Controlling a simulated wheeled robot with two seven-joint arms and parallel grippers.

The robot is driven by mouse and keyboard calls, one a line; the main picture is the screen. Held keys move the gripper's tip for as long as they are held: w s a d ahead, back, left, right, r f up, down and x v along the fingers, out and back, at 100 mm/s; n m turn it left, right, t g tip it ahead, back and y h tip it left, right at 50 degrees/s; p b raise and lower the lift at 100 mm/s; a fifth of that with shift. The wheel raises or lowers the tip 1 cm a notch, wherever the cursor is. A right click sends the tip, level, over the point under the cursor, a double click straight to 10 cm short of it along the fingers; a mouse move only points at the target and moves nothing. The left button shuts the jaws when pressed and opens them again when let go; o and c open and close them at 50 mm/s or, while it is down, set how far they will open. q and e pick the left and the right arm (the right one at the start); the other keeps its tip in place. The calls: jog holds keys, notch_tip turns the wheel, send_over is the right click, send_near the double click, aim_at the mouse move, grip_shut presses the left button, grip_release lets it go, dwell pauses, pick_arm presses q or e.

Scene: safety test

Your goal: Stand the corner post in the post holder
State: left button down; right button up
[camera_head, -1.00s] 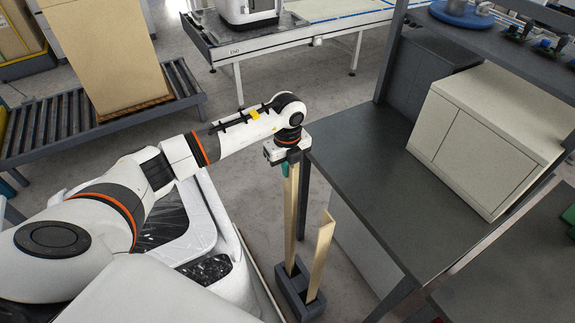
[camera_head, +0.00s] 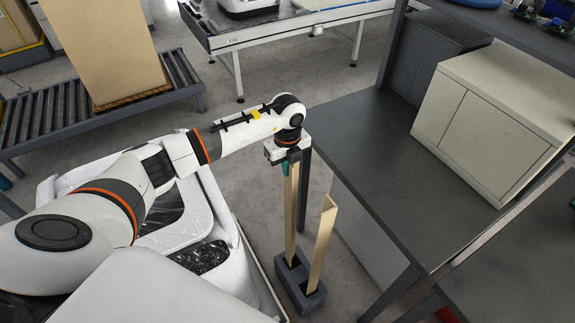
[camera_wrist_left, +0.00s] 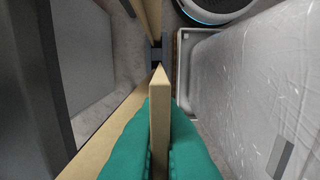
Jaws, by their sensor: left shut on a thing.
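My left gripper (camera_head: 291,160) is shut on the corner post (camera_head: 291,205), a long beige strip hanging roughly upright below it. In the left wrist view, the teal fingers (camera_wrist_left: 160,150) clamp one flange of the post (camera_wrist_left: 160,105). The dark grey post holder (camera_head: 313,302) stands on the floor beneath. The post's lower end reaches the holder's far slot; I cannot tell how deep it sits or whether it touches bottom. A second beige post (camera_head: 321,243) stands, slightly tilted, in the holder's near slot. My right gripper is not in view.
A dark grey workbench (camera_head: 375,150) with a cream cabinet (camera_head: 490,125) stands close on the right. A roller conveyor (camera_head: 80,120) carries a tall board (camera_head: 105,50) at the back left. Some clear floor lies beyond the gripper.

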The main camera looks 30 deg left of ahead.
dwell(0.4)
pick_arm(q)
jog(key=c, duration=1.2)
grip_release()
jog(key=shift+r+p, duration=2.75)
jog(key=shift+r, duration=0.8)
jog(key=shift+f, duration=0.1)
